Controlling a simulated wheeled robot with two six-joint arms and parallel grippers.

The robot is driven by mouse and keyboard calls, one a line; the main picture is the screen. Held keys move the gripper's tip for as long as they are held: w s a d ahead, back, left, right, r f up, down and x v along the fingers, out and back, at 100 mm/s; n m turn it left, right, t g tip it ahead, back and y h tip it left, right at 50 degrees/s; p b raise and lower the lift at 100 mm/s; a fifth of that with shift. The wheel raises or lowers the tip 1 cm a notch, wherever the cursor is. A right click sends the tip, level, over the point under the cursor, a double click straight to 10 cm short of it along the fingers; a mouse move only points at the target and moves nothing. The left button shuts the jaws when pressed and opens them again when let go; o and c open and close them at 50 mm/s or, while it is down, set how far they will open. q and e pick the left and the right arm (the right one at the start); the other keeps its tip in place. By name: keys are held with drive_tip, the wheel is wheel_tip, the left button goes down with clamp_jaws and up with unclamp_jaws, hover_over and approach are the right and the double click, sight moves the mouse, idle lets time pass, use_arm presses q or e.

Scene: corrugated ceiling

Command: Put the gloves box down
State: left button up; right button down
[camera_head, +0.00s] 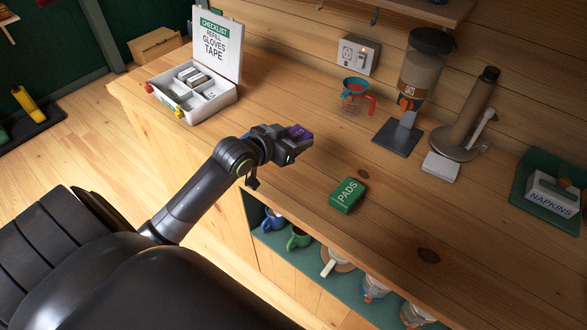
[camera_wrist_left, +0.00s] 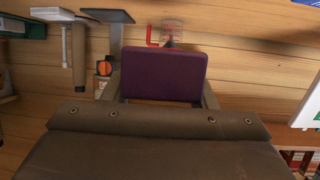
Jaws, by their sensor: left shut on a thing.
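My left gripper (camera_head: 291,144) is over the front part of the wooden counter, left of the green pads box. It is shut on a small purple box (camera_head: 299,132), which I take to be the gloves box. In the left wrist view the purple box (camera_wrist_left: 164,75) sits between the two fingers of the gripper (camera_wrist_left: 162,90), its plain broad face toward the camera. In the head view the gripper hides part of the box. Whether the box touches the counter, I cannot tell. My right gripper is not in view.
The wooden counter (camera_head: 290,90) holds a green pads box (camera_head: 347,195), a white checklist kit (camera_head: 196,92), a measuring jug (camera_head: 355,97), a coffee grinder (camera_head: 416,80) and a napkins box (camera_head: 551,196). Several mugs stand on the shelf (camera_head: 275,240) below. Bare counter lies behind the gripper.

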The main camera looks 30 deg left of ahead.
sight(293, 171)
use_arm(q)
drive_tip(key=shift+w+a, duration=0.2)
drive_tip(key=shift+a, duration=0.05)
wheel_tip(293, 171, down, 9)
drive_tip(key=shift+f+p, duration=0.15)
drive_tip(key=shift+p, duration=0.25)
drive_tip(key=shift+f, duration=0.2)
drive_tip(key=shift+f, duration=0.2)
drive_tip(key=o, duration=1)
drive_tip(key=shift+c, duration=0.2)
